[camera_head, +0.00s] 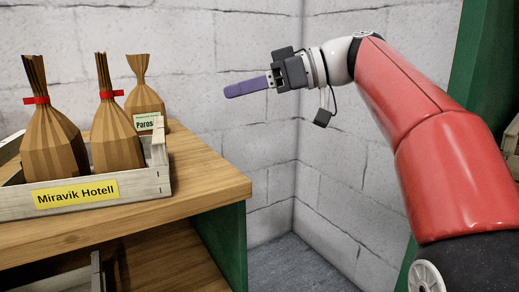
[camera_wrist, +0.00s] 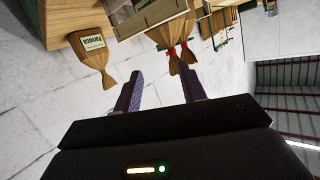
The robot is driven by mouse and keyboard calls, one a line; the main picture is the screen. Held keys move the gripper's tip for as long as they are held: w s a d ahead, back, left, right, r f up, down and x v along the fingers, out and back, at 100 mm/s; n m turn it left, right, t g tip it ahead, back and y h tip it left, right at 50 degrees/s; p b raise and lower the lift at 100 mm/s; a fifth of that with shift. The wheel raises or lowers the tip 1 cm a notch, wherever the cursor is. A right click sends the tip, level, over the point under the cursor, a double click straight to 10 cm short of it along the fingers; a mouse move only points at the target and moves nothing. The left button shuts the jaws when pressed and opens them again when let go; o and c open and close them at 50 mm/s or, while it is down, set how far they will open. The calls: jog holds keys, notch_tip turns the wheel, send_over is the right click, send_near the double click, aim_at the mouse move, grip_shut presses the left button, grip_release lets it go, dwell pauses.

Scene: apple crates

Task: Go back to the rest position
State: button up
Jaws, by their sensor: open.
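My gripper (camera_head: 245,87) is held up in the air in the head view, above and to the right of the wooden shelf unit, pointing left. Its purple fingers are seen from the side there. In the wrist view my gripper (camera_wrist: 165,88) shows two purple fingers spread apart with nothing between them. My red arm reaches in from the right of the head view. The gripper is apart from the paper bags and the shelf.
A wooden crate (camera_head: 168,180) labelled Miravik Hotell holds brown paper bags (camera_head: 55,140) with red ties on the shelf top (camera_head: 215,180). A bag (camera_head: 143,95) labelled Paros stands behind it. Grey block walls (camera_head: 235,30) form a corner. Green panels (camera_head: 480,70) stand at right.

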jog(key=s+d+f+m+t+h, duration=0.1)
jog(key=s+d+f+m+h, duration=0.4)
jog(key=f, duration=0.6)
jog(key=s+d+f+m+t+h+p, duration=0.1)
jog(key=s+d+f+m+h, duration=0.4)
jog(key=f, duration=0.7)
jog(key=s+d+f+m+t+h, duration=0.2)
jog(key=s+d+f+m+h, duration=0.2)
jog(key=s+d+f, duration=0.3)
jog(key=s+f+m, duration=0.1)
jog(key=s+f, duration=0.2)
jog(key=f, duration=0.1)
jog(key=shift+d+f+m+t+h, duration=0.3)
jog(key=shift+d+f+m+h, duration=0.05)
jog(key=shift+d+m+h, duration=0.05)
jog(key=shift+s+f, duration=0.1)
jog(key=shift+c, duration=0.5)
jog(key=shift+d, duration=0.2)
